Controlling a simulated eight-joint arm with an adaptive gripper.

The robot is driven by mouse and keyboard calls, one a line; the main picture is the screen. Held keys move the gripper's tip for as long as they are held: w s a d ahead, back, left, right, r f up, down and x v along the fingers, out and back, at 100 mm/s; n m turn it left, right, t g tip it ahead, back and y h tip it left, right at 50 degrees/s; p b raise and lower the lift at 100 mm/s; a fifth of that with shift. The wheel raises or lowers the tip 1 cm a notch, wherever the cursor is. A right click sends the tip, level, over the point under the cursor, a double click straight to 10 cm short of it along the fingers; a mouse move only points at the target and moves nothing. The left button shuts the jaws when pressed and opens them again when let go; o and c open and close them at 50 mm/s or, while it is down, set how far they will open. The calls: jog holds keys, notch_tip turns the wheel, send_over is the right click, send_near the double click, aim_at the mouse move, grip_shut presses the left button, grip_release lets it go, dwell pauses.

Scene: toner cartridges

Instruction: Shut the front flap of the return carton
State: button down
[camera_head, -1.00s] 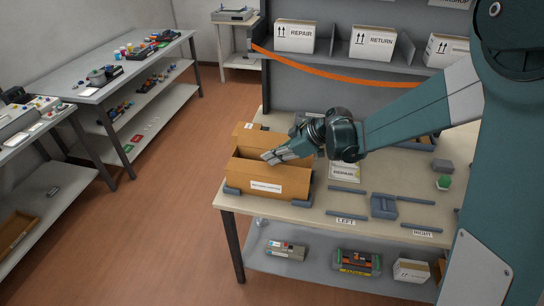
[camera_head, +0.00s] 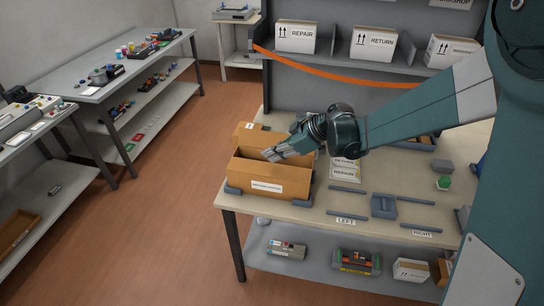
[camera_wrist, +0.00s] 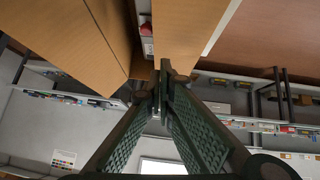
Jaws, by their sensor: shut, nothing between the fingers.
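The return carton (camera_head: 255,177) is a brown cardboard box with a white label on its front wall. It stands at the left front corner of the workbench. A flap (camera_head: 246,134) stands up at its back, and its top looks at least partly open. I cannot clearly make out the front flap.
Grey corner stops (camera_head: 233,191) sit at the carton's base. A REPAIR label (camera_head: 344,173), grey rails and a grey block (camera_head: 384,206) lie to the right. Boxes marked REPAIR (camera_head: 296,36) and RETURN (camera_head: 373,43) stand on the shelf behind, with an orange strap (camera_head: 330,74) below.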

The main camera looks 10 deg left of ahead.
jog(key=r, duration=0.1)
jog(key=r+p, duration=0.1)
jog(key=shift+d+r, duration=0.2)
jog(key=shift+r, duration=0.1)
jog(key=v, duration=0.9)
jog(key=shift+w+d+p, duration=0.15)
jog(key=shift+w+p, duration=0.2)
jog(key=shift+p, duration=0.1)
jog(key=s+d+r+m+t+h, duration=0.2)
jog(key=s+d+r+m, duration=0.1)
jog(key=s+d+m, duration=0.4)
jog(key=s+d+r+m+t+h, duration=0.1)
jog(key=s+d+r+m+h, duration=0.15)
jog(key=s+d, duration=0.5)
jog(key=s+d+m+t+h, duration=0.3)
jog(key=s+d+m, duration=0.6)
jog(key=s+d, duration=0.5)
jog(key=d+h, duration=0.1)
jog(key=d, duration=0.2)
jog(key=shift+s+d+f, duration=0.35)
jog(key=shift+s, duration=0.05)
jog(key=shift+h, duration=0.25)
